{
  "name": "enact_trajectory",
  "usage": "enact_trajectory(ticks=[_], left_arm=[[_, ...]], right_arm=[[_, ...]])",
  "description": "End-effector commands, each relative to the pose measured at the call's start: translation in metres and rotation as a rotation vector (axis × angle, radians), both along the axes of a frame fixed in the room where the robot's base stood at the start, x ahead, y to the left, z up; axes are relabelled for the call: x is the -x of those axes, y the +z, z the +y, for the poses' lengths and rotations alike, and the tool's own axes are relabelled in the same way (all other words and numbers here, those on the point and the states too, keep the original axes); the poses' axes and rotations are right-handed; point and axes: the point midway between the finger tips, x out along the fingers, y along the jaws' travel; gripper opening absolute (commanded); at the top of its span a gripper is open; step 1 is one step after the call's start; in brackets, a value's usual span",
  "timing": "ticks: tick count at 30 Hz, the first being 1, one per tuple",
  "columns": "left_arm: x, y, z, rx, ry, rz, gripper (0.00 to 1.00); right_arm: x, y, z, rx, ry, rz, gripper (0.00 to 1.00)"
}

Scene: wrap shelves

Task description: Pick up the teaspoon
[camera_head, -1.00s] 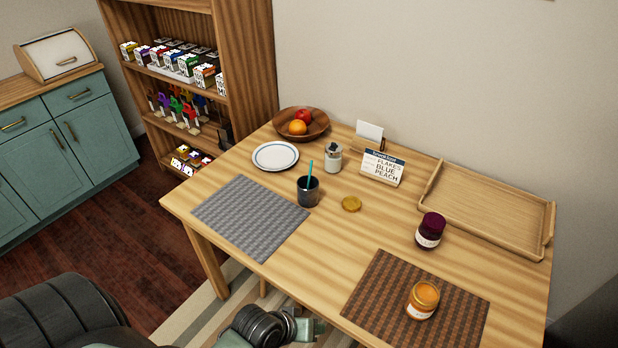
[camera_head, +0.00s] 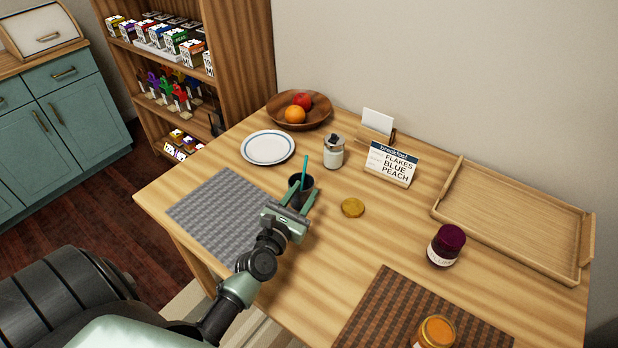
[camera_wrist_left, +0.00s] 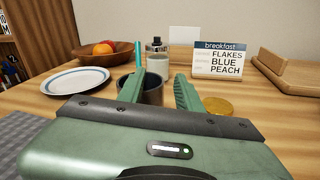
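A teal teaspoon handle (camera_head: 305,168) sticks up out of a dark cup (camera_head: 301,184) on the wooden table, beside the grey placemat. The spoon's lower end is hidden in the cup. My left gripper (camera_head: 300,194) is open, with its two green fingers pointing at the cup. In the left wrist view the cup (camera_wrist_left: 153,91) shows between and beyond the fingers, and the spoon (camera_wrist_left: 138,58) rises near the left finger. I cannot tell whether a finger touches the cup. My right gripper is not in view.
A white plate (camera_head: 268,147), a glass jar (camera_head: 333,152) and a fruit bowl (camera_head: 299,110) stand behind the cup. A yellow lid (camera_head: 352,208) lies to its right. A breakfast sign (camera_head: 391,164), wooden tray (camera_head: 512,216), purple jar (camera_head: 446,244) and orange jar (camera_head: 435,333) are farther right.

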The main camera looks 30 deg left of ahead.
Motion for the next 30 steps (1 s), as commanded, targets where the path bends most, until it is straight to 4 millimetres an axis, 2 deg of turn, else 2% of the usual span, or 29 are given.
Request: enact_trajectory(ticks=[1, 3, 6, 15, 22, 30], left_arm=[[-0.001, -0.007, 0.011, 0.071, 0.042, -0.025, 0.35], [-0.001, -0.008, 0.023, 0.141, 0.084, -0.052, 0.35], [-0.006, -0.007, 0.031, 0.185, 0.110, -0.071, 0.35], [-0.041, -0.005, 0.040, 0.186, 0.111, -0.073, 0.35], [-0.072, -0.006, 0.046, 0.184, 0.110, -0.072, 0.35], [-0.077, -0.008, 0.047, 0.184, 0.108, -0.071, 0.35]], right_arm=[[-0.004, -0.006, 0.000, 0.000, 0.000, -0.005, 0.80], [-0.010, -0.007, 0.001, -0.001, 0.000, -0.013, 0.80], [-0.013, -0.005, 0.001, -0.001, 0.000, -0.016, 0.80], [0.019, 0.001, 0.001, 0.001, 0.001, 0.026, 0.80], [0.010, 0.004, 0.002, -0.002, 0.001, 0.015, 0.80], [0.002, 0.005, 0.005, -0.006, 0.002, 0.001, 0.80]])
